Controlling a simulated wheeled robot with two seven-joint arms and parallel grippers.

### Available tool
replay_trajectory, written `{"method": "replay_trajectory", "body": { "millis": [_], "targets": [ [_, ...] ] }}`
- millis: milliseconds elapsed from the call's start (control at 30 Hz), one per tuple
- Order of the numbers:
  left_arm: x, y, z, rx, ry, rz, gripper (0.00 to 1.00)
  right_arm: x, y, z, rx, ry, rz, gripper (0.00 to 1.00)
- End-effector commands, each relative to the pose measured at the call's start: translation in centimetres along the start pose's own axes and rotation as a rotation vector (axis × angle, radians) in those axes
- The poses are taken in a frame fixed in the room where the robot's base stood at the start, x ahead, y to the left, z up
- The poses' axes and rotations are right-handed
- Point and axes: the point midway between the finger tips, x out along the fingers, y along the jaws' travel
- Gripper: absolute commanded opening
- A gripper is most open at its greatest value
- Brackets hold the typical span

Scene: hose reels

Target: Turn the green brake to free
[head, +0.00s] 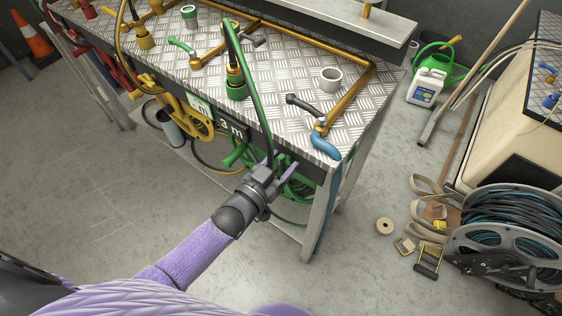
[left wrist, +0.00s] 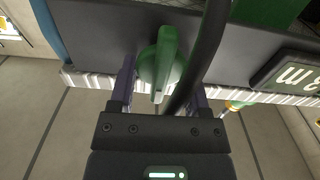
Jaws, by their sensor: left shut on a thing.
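The green brake (left wrist: 163,62) is a round knob with a raised bar, on the dark front of the bench, in the left wrist view. My left gripper (left wrist: 162,88) has one finger on each side of it and is shut on it. In the head view my left gripper (head: 279,178) reaches the bench front near its right corner and hides most of the brake. A dark green hose (head: 250,95) hangs down past the gripper; it also crosses the left wrist view (left wrist: 203,55). My right gripper is not in view.
A "3 m" sign (head: 234,127) is left of the gripper. A yellow reel (head: 198,122) is farther left. A blue-ended tap (head: 325,146) overhangs the bench corner. A cable drum (head: 505,240) stands right. Open floor (head: 110,200) lies left of my arm.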

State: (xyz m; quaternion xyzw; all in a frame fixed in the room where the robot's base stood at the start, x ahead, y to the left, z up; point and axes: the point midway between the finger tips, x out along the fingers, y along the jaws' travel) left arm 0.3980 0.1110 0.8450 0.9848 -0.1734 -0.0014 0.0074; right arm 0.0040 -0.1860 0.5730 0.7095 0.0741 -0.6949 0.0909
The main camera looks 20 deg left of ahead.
Motion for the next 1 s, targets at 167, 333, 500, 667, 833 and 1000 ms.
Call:
{"method": "replay_trajectory", "body": {
  "millis": [167, 333, 500, 667, 833, 1000],
  "targets": [
    [0.0, 0.0, 0.0, -0.001, 0.0, 0.0, 0.69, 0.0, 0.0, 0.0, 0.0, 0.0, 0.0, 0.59],
    [-0.1, 0.0, 0.0, -0.001, -0.001, 0.0, 0.69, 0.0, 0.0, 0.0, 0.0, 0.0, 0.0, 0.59],
    [-2.2, 0.0, -0.2, -0.001, -0.003, 0.0, 0.69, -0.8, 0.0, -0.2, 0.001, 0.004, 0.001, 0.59],
    [-5.9, 0.0, -0.2, -0.001, -0.004, -0.001, 0.69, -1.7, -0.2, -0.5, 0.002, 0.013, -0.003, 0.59],
    [-9.1, 0.0, -0.1, -0.001, -0.002, -0.001, 0.69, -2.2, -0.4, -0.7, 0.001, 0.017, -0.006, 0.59],
    [-10.0, 0.0, 0.0, -0.001, 0.0, 0.0, 0.69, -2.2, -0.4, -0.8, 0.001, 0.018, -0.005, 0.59]
  ]
}}
